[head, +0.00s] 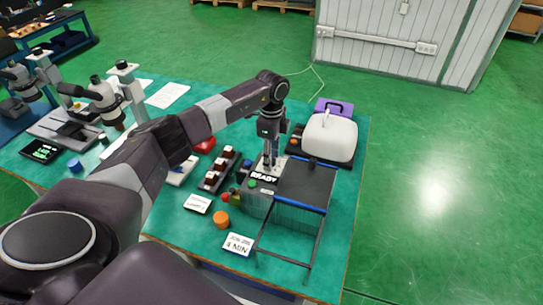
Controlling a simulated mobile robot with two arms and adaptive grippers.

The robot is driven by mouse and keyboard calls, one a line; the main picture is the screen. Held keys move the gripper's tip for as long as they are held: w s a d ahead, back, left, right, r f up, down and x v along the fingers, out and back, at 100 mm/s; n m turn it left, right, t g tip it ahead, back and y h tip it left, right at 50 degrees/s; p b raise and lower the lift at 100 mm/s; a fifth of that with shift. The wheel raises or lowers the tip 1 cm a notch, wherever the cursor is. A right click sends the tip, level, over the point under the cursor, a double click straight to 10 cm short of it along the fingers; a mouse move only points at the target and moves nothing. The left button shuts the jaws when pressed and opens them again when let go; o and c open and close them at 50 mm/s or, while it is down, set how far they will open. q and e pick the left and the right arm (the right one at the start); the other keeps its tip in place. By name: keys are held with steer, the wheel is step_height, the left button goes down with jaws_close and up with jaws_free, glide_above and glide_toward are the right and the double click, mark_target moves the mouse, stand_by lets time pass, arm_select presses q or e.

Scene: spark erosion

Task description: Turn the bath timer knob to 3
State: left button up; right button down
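The bath unit (305,185) is a dark box with a lid and a wire frame with a blue bar at its front, near the right side of the green table. A READY display (264,177) is on its control side. Small red (226,197) and green (252,184) round parts sit near the display. I cannot make out which part is the timer knob or its setting. My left gripper (270,164) points down at the unit, just behind the READY display. Its fingers are small and hide what lies under them; I cannot tell if they are open. My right gripper is out of view.
A white container (329,136) stands behind the bath unit. A dark rack (219,170), an orange cylinder (221,219) and a printed card (238,244) lie left and in front. A microscope (110,100) stands far left. My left arm crosses over the table.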

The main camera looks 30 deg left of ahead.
arm_select(q)
steer(key=shift+c, duration=0.4)
jaws_close()
steer(key=shift+m, duration=0.3)
